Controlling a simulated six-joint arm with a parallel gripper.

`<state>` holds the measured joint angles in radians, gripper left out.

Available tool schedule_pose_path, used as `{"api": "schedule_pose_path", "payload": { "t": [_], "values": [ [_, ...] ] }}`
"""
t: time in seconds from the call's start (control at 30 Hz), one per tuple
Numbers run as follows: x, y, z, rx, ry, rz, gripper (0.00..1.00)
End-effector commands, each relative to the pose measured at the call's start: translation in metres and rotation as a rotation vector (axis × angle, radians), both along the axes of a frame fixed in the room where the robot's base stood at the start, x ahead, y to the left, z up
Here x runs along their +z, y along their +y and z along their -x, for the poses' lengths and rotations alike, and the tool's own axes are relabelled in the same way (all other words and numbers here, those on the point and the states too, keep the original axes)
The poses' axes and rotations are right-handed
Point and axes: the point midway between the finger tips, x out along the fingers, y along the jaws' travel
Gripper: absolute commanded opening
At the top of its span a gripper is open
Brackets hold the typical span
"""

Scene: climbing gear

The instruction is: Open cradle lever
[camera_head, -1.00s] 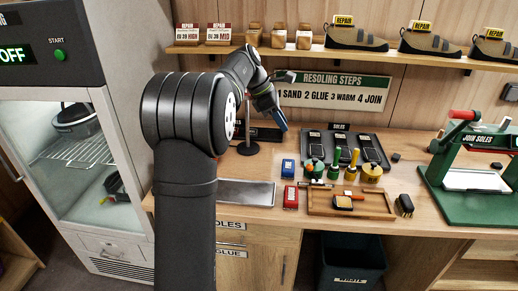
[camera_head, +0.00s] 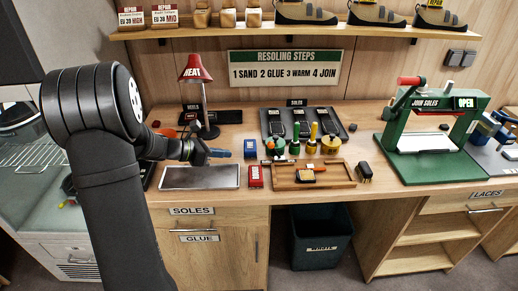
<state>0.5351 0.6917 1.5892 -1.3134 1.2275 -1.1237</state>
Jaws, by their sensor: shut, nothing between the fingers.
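No lever here is labelled as a cradle lever. A green press (camera_head: 386,158) marked JOIN SOLES stands on the right of the bench, with a red-ended lever (camera_head: 409,81) at its upper left and an OPEN sign (camera_head: 466,102). A blue and grey device (camera_head: 490,130) beyond it is cut off by the right edge; its parts are unclear.
The metal plate (camera_head: 200,178), a blue box (camera_head: 251,148), a red box (camera_head: 256,177) and a wooden tray (camera_head: 343,182) lie along the bench. A red HEAT lamp (camera_head: 194,70) stands behind my gripper. Bottles and a sole tray (camera_head: 345,133) occupy the middle. A bin (camera_head: 320,258) stands below.

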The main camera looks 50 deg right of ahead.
Motion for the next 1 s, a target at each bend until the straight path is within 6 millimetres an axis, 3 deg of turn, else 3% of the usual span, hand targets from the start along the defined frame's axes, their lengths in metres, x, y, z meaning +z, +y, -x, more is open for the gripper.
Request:
{"api": "schedule_pose_path", "payload": {
  "t": [0.37, 0.87, 1.0],
  "values": [
    [-0.003, -0.007, 0.003, -0.002, 0.000, -0.001, 0.00],
    [-0.042, -0.087, 0.041, -0.006, 0.000, -0.002, 0.00],
    [-0.031, -0.106, 0.045, -0.004, -0.002, 0.001, 0.00]
  ]
}}
